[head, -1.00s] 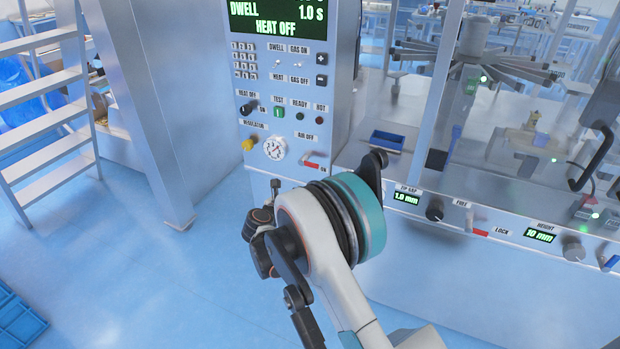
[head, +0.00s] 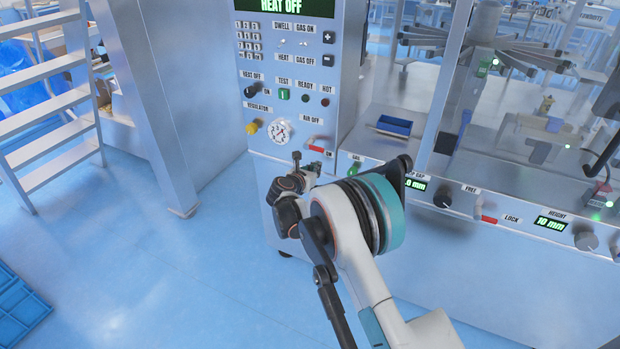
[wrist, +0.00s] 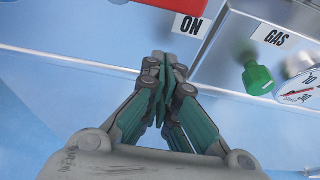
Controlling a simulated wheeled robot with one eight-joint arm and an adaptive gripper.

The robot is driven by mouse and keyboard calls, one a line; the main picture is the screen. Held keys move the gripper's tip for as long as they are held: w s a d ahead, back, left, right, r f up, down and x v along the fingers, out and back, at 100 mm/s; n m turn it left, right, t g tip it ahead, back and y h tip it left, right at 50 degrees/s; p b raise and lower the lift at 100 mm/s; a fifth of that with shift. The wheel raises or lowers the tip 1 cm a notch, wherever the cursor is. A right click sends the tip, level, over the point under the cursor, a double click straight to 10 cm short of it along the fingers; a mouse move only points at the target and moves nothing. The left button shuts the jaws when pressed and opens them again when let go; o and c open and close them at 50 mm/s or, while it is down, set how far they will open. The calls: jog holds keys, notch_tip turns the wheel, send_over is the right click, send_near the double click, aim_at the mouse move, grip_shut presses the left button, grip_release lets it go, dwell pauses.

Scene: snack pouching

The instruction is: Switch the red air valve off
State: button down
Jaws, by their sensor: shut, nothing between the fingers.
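The red air valve handle (head: 317,149) is on the lower right of the control panel, under the "AIR OFF" label, and lies toward the "ON" label. In the wrist view a red part of it (wrist: 182,4) shows at the top edge, beside the "ON" label (wrist: 190,25). My gripper (wrist: 166,62) is shut and empty, its fingertips together just below that label in the picture. In the head view my gripper (head: 310,170) is small and partly hidden by my wrist, close below the valve. I cannot tell whether it touches the handle.
A yellow regulator knob (head: 250,128) and a round gauge (head: 281,132) are left of the valve. A green gas knob (wrist: 257,79) is to the right in the wrist view. A blue tray (head: 394,126) sits on the machine. Open floor lies to the left.

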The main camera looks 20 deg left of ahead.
aim_at(315, 146)
jog(key=r, duration=0.2)
jog(key=r+b, duration=0.1)
jog(key=shift+s+r, duration=0.2)
jog(key=shift+r, duration=0.2)
